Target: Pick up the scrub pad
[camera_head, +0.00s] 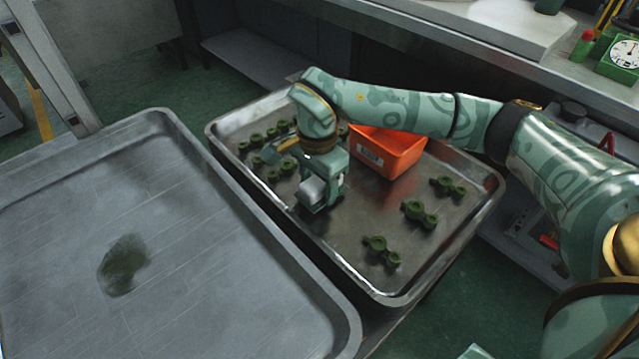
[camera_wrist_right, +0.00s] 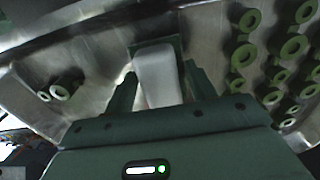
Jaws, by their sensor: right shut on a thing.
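The scrub pad (camera_head: 311,188) is a small pale block with a green edge, at the left-centre of the metal tray (camera_head: 378,298). My right gripper (camera_head: 322,192) points down at it and is shut on it. In the right wrist view the pad (camera_wrist_right: 159,78) sits between the two fingers of my right gripper (camera_wrist_right: 163,80), with its green border showing at the far end. I cannot tell whether the pad still touches the tray. My left gripper is out of view.
An orange bin (camera_head: 392,153) stands in the tray just right of the gripper. Several dark green wax pieces (camera_head: 419,213) lie on both sides. A grey tray table (camera_head: 190,250) with a dark stain is at the left. A bench with a green dial gauge (camera_head: 622,54) is behind.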

